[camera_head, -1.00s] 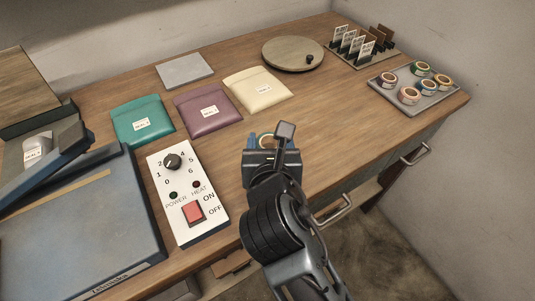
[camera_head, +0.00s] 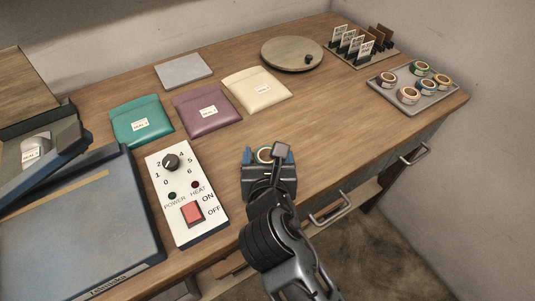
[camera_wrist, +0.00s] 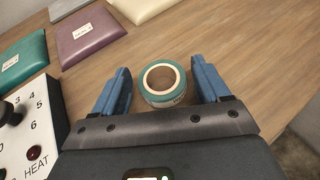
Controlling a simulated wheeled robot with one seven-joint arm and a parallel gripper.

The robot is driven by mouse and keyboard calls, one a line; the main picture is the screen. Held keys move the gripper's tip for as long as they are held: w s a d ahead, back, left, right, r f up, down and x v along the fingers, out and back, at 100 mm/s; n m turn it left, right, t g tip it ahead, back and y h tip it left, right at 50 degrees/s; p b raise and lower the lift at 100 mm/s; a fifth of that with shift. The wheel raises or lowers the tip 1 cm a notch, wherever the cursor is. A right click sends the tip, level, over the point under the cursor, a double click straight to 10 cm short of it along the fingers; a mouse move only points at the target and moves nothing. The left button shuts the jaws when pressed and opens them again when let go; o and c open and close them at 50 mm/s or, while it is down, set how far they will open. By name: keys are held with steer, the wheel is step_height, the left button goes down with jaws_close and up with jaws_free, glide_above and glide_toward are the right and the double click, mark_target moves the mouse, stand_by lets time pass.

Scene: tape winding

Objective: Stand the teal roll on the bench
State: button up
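The teal roll (camera_head: 264,155) is a ring of teal tape with a pale core and a printed mark on its side. In the wrist view the teal roll (camera_wrist: 163,83) lies between my fingers, its hole facing up toward the camera. It appears to rest on the bench (camera_head: 335,120), on its flat side. My gripper (camera_head: 269,156) is open around it near the bench's front edge. In the wrist view my gripper (camera_wrist: 161,88) has its blue fingers spread, with a gap on each side of the roll. The roll's underside is hidden.
A white control box (camera_head: 187,192) stands left of my gripper. Teal (camera_head: 141,120), purple (camera_head: 207,110) and cream (camera_head: 257,90) pouches lie behind. A round board (camera_head: 292,53), a card rack (camera_head: 361,47) and a grey tray (camera_head: 447,92) with several tape rolls are farther back. The middle right bench is clear.

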steer(key=shift+o, duration=0.9)
steer(key=shift+r, duration=0.2)
steer(key=v, duration=1.2)
steer(key=s+d+f+m+g+y, duration=0.1)
steer(key=s+d+f+m, duration=0.2)
steer(key=s+d+m, duration=0.4)
steer(key=s+d+f+m+y, duration=0.1)
steer(key=s+d+f+m, duration=0.3)
steer(key=d+m, duration=0.45)
steer(key=s+d+r+m+t+h, duration=0.1)
steer(key=s+d+r+m, duration=0.2)
steer(key=s+m, duration=0.4)
steer(key=s+d+r+m+t+h, duration=0.1)
steer(key=s+d+r+m, duration=0.3)
steer(key=m, duration=1)
steer(key=s+r+h, duration=0.1)
steer(key=s+r, duration=0.1)
steer(key=s, duration=0.1)
steer(key=shift+s+r, duration=0.25)
steer(key=shift+r, duration=0.05)
